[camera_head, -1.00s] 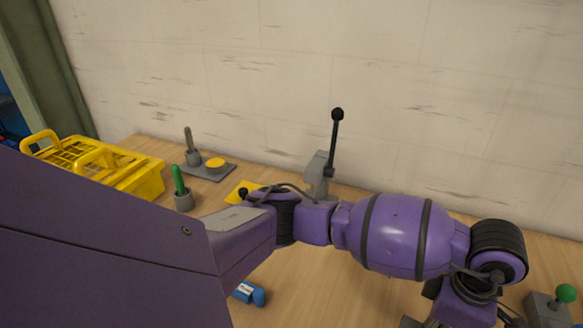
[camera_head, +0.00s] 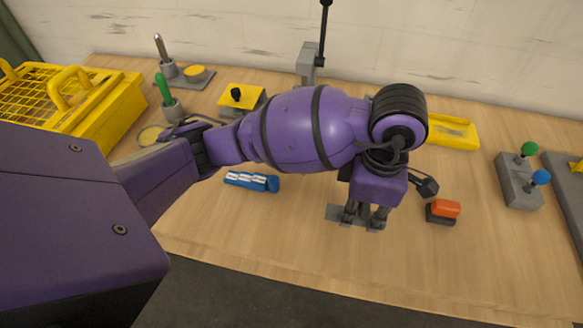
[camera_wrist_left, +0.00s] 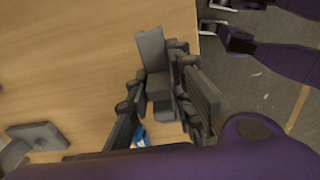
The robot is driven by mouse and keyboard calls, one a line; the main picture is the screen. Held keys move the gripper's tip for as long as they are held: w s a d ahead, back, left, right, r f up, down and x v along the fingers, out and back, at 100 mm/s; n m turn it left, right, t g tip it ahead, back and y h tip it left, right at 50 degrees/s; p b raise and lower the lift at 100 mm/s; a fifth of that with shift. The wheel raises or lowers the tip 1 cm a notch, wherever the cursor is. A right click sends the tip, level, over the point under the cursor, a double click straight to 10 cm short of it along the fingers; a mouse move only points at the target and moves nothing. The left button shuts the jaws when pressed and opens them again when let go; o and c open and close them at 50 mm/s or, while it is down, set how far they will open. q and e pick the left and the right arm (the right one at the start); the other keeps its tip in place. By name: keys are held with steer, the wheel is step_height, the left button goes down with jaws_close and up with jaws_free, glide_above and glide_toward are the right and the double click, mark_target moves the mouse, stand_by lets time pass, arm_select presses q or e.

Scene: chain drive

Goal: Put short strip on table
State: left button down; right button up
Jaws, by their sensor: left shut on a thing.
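My left gripper (camera_head: 364,217) points down over the front middle of the table (camera_head: 290,255). In the left wrist view the strip (camera_wrist_left: 152,50) sits between the fingers of the left gripper (camera_wrist_left: 165,100). The strip is low over the wood; I cannot tell whether it touches.
A blue cylinder with white labels (camera_head: 252,181) lies left of the gripper. A red-topped block (camera_head: 443,211) stands close on the right. A joystick box (camera_head: 519,181) is farther right, a yellow basket (camera_head: 85,115) far left. Bare wood lies in front.

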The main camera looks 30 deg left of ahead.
mark_target(325, 207)
arm_select(q)
steer(key=w+a+f, duration=0.1)
steer(key=a+f, duration=0.1)
steer(key=w+a+f, duration=0.2)
steer(key=a, duration=0.1)
steer(key=w+a+f, duration=0.2)
steer(key=a+f, duration=0.1)
steer(key=shift+w, duration=0.25)
steer(key=shift+w+a+f, duration=0.2)
steer(key=shift+a+f, duration=0.05)
steer(key=shift+f, duration=0.15)
steer(key=f, duration=0.3)
steer(key=shift+w+a, duration=0.15)
steer(key=shift+a, duration=0.15)
steer(key=shift+f, duration=0.55)
steer(key=c, duration=1.6)
jaws_free()
steer(key=shift+o, duration=0.2)
arm_select(e)
steer(key=shift+w+a+r, duration=0.1)
steer(key=shift+w+r, duration=0.1)
steer(key=shift+w, duration=0.2)
